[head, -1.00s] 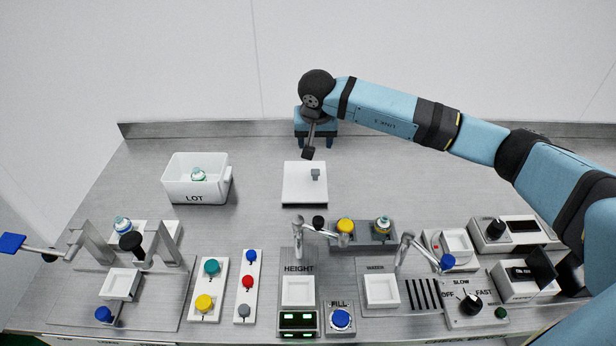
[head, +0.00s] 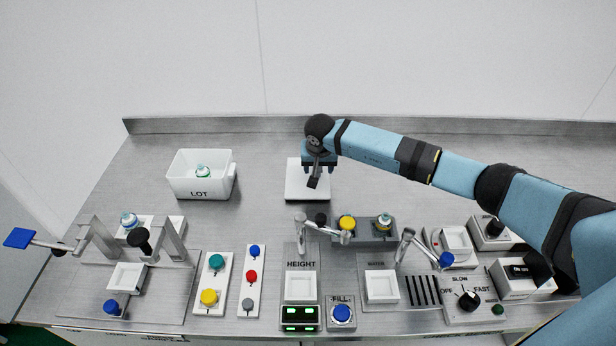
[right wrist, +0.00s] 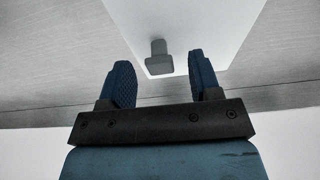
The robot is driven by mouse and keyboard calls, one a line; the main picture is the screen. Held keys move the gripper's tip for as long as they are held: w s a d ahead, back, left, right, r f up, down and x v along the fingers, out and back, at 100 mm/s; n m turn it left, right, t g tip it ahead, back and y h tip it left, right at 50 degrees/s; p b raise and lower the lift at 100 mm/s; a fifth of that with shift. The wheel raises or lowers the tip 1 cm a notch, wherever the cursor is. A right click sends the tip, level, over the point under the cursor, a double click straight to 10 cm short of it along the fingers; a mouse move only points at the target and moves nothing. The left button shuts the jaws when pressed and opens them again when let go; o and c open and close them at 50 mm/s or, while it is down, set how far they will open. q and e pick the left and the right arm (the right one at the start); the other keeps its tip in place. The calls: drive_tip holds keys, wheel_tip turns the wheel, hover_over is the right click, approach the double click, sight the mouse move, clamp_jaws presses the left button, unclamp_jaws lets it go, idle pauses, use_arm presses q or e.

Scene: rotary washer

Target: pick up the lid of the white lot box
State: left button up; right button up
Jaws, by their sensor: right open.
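The lid (head: 296,190) is a flat white square plate lying on the bench, right of the white lot box (head: 202,188). In the right wrist view the lid (right wrist: 215,25) has a small grey knob (right wrist: 158,62) near its edge. My right gripper (head: 321,164) is over the back part of the lid, its fingers open and empty. In the right wrist view the knob appears between the two fingers; contact cannot be told. The lot box stands open with a capped bottle (head: 203,171) inside. My left gripper is not in view.
In front of the lid stand a grey holder (head: 372,230) with a yellow-topped item and a bottle, and a metal spout (head: 325,229). Button panels (head: 211,283) and stations line the front. A raised ledge (head: 230,125) runs along the back. Bench between box and lid is clear.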

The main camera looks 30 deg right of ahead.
clamp_jaws()
drive_tip(key=shift+r, duration=0.1)
